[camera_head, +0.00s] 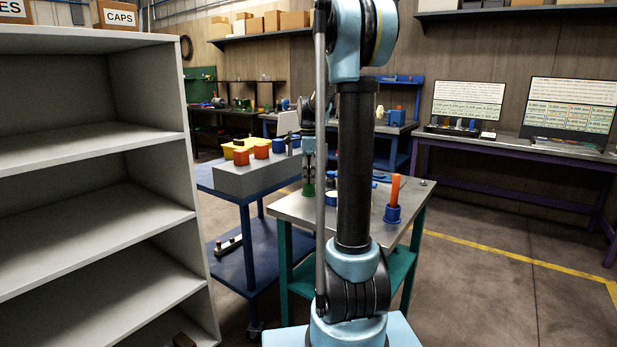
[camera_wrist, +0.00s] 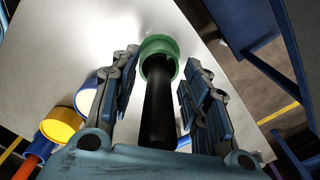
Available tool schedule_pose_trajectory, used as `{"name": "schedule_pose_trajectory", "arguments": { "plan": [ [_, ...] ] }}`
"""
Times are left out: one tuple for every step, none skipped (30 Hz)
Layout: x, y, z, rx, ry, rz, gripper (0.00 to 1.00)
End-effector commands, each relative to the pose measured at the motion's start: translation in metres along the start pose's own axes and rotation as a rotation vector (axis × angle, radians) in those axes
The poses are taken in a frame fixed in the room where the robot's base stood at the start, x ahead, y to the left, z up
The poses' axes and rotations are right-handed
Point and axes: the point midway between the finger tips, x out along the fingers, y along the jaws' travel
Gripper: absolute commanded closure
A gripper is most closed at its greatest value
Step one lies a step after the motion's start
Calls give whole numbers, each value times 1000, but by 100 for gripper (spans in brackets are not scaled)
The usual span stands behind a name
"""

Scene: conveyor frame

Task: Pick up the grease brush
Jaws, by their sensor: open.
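A black cylindrical handle (camera_wrist: 158,105) stands in a green round cup (camera_wrist: 159,46) on the light table; it may be the grease brush, but its bristles are not visible. The green cup also shows in the head view (camera_head: 308,189), under my gripper (camera_head: 309,160). In the wrist view my gripper (camera_wrist: 160,75) is open, with one finger on each side of the black handle and gaps visible between. An orange handle (camera_head: 395,189) stands in a blue cup (camera_head: 392,214) on the same table, right of my arm.
The light table (camera_head: 293,208) has teal legs. A blue cart (camera_head: 215,181) with a grey block and yellow and orange pieces stands to its left. A grey shelf (camera_head: 95,145) fills the left side. A yellow and blue round item (camera_wrist: 60,124) lies left of my gripper.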

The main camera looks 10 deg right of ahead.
Motion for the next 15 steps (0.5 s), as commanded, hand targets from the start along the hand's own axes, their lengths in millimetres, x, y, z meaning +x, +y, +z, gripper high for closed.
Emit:
{"name": "schedule_pose_trajectory", "arguments": {
  "plan": [
    [1, 0, 0, 0, 0, 0, 58],
    [2, 0, 0, 0, 0, 0, 58],
    [2, 0, 0, 0, 0, 0, 58],
    [2, 0, 0, 0, 0, 0, 58],
    [2, 0, 0, 0, 0, 0, 58],
    [2, 0, 0, 0, 0, 0, 58],
    [1, 0, 0, 0, 0, 0, 58],
    [1, 0, 0, 0, 0, 0, 64],
    [1, 0, 0, 0, 0, 0, 74],
    [1, 0, 0, 0, 0, 0, 80],
    [1, 0, 0, 0, 0, 0, 87],
    [1, 0, 0, 0, 0, 0, 96],
    [1, 0, 0, 0, 0, 0, 100],
    [1, 0, 0, 0, 0, 0, 100],
    [1, 0, 0, 0, 0, 0, 100]
  ]
}}
